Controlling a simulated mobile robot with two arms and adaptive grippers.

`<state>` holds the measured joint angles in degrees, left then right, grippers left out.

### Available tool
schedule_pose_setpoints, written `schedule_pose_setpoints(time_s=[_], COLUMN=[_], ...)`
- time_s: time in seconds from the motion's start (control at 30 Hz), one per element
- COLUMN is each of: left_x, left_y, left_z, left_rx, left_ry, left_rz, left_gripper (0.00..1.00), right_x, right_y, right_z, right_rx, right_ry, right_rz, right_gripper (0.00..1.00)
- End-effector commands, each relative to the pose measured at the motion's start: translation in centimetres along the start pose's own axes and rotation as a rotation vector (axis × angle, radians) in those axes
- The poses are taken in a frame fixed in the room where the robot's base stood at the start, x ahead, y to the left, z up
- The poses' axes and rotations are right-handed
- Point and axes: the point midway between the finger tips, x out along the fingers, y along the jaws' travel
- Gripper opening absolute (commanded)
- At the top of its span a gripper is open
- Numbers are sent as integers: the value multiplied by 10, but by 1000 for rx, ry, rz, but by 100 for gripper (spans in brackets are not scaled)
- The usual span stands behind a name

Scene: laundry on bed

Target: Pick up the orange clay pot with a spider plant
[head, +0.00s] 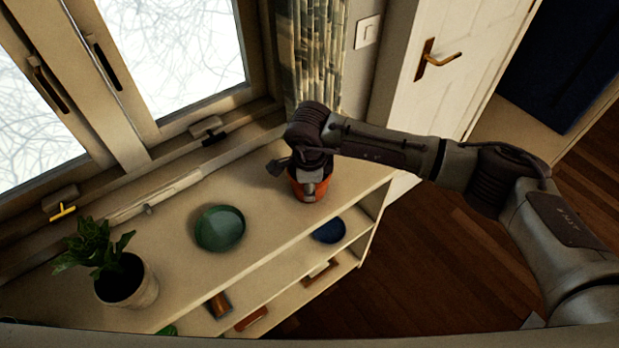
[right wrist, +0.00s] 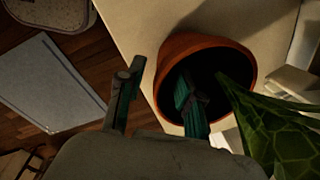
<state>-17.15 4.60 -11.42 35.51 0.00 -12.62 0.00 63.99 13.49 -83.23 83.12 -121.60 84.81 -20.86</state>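The orange clay pot (head: 322,188) stands at the right end of the shelf top in the head view, largely hidden by my right gripper (head: 309,190). In the right wrist view the pot (right wrist: 180,48) shows its round rim and dark inside. Green leaves (right wrist: 265,125) reach over its right side; I cannot tell whether they grow from it. My right gripper (right wrist: 157,90) is open across the pot wall, with one finger inside the pot and the other outside. A gap shows between the outer finger and the wall. My left gripper is not in view.
A green bowl (head: 220,229) and a pale pot (head: 143,292) with a leafy plant (head: 95,250) stand on the same shelf top (head: 265,245). A blue bowl (head: 329,231) is on the shelf below. Windows and a curtain (head: 313,50) are behind. Floor is clear at right.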

Motion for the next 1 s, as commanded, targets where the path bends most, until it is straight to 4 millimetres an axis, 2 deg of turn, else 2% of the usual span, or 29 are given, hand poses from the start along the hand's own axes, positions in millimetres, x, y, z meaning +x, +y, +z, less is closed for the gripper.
schedule_pose_setpoints(time_s=[0.07,0.27,1.0], left_x=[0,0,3], left_y=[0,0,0], left_z=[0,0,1], left_rx=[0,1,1], left_ry=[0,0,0], left_rz=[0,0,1], left_gripper=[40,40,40], right_x=[0,0,-4], right_y=[0,0,-2], right_z=[0,0,0], right_rx=[0,0,0], right_ry=[0,0,-1], right_rz=[0,0,-3], right_gripper=[32,0,0])
